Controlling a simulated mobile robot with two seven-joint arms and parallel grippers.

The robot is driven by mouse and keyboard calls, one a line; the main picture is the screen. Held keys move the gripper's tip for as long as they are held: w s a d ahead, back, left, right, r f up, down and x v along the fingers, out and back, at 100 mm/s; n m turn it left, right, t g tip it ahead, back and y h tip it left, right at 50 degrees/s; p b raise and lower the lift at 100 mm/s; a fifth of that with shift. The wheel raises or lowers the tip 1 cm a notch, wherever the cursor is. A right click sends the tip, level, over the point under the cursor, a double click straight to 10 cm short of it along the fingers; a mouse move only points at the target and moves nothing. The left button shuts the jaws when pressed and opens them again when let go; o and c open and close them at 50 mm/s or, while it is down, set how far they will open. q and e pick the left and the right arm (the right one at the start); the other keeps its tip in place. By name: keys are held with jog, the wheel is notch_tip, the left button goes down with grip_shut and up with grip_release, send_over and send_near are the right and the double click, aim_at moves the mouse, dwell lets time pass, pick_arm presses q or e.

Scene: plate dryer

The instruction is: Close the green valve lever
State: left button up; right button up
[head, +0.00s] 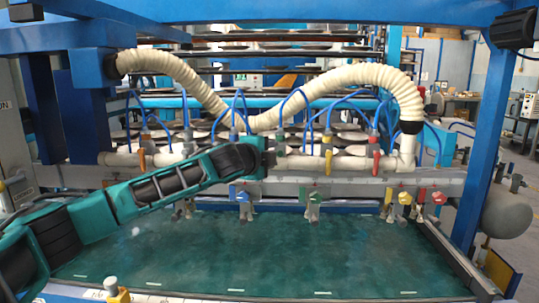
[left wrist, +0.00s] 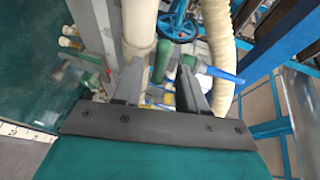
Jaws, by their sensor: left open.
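In the left wrist view, a green lever (left wrist: 162,60) shows between and beyond the fingertips of my left gripper (left wrist: 160,75). The fingers are apart with nothing held between them. I cannot tell whether they touch the lever. A second green valve (head: 314,207) sits lower, under the grey rail in the head view. My right gripper is not in view.
Blue (head: 240,193), yellow and red valves hang below the rail. A ribbed cream hose (head: 350,80) arches above. The green basin (head: 240,255) below is open.

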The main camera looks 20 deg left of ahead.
pick_arm(q)
jog(key=b+v, duration=0.1)
jog(key=v, duration=1.2)
jog(key=shift+d+f, duration=0.1)
jog(key=shift+f, duration=0.05)
jog(key=s+d+f+n+g+h, duration=0.15)
jog(key=d+f, duration=0.25)
jog(key=f, duration=0.4)
jog(key=s+d+f+n+h, duration=0.1)
jog(key=s+d+f+n, duration=0.2)
jog(key=f, duration=0.5)
jog(key=s+d+f+n+g+h, duration=0.1)
jog(key=s+d+f+h, duration=0.15)
jog(key=d+f, duration=0.45)
jog(key=s+a+f+n+g+y, duration=0.1)
jog(key=s+f+n, duration=0.4)
jog(key=s+f, duration=0.5)
jog(key=s+a+f+n+g+y, duration=0.1)
jog(key=s+a+f+n+y, duration=0.3)
jog(key=s+f, duration=0.7)
jog(key=shift+a+f+n, duration=0.35)
jog(key=shift+a+n, duration=0.4)
jog(key=shift+a, duration=0.2)
